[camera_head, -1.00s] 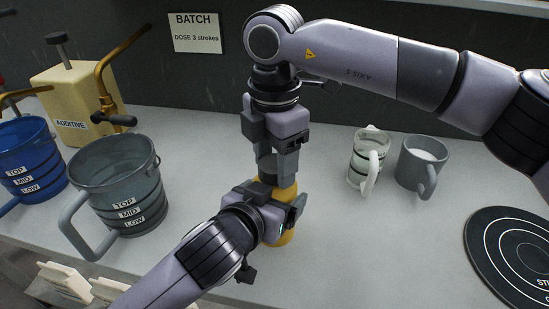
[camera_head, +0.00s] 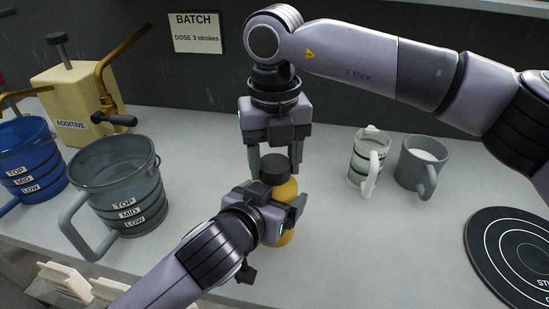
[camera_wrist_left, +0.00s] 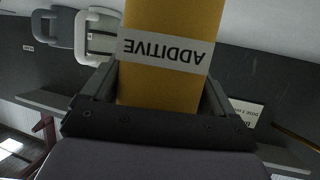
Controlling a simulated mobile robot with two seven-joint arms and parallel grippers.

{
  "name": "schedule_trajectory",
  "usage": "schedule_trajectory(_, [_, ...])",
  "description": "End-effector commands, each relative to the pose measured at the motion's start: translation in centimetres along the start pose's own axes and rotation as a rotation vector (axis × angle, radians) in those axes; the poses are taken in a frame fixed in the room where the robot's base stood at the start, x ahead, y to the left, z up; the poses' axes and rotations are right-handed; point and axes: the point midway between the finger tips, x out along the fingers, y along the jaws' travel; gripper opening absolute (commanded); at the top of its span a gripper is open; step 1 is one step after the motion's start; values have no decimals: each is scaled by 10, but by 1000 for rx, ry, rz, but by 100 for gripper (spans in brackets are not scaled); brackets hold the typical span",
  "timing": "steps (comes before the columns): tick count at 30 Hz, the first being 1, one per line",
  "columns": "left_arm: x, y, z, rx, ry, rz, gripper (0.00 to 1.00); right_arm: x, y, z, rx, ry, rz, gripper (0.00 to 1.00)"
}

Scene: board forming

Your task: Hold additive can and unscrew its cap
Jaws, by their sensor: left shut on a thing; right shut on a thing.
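The additive can (camera_head: 281,237) is yellow and stands upright over the counter in the middle of the head view. Its dark cap (camera_head: 275,170) is on top. My left gripper (camera_head: 282,203) is shut on the can's body from the front left. In the left wrist view the can (camera_wrist_left: 165,85) fills the space between the fingers, with its ADDITIVE label upside down. My right gripper (camera_head: 275,160) points straight down from above, one finger on each side of the cap, shut on it. The left gripper hides part of the can.
A grey bucket (camera_head: 118,180), a blue bucket (camera_head: 28,160) and a cream additive dispenser (camera_head: 75,90) stand at left. A white banded mug (camera_head: 362,160) and a grey mug (camera_head: 415,170) stand at right. A black round mat (camera_head: 515,250) lies front right. Bare counter lies between can and mugs.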

Motion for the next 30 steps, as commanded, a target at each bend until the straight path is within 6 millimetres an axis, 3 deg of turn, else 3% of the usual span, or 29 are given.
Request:
schedule_trajectory(6, [0,0,0,2,-1,0,2,0,0,0,1,-1,1,19])
schedule_trajectory(7, [0,0,0,2,-1,0,2,0,0,0,1,-1,1,66])
schedule_trajectory(9, [0,0,0,2,-1,0,2,0,0,0,2,0,1,81])
schedule_trajectory(20, [0,0,0,1,-1,0,2,-5,0,0,3,-1,1,81])
schedule_trajectory(30, [0,0,0,1,-1,0,2,-44,0,0,3,0,0,81])
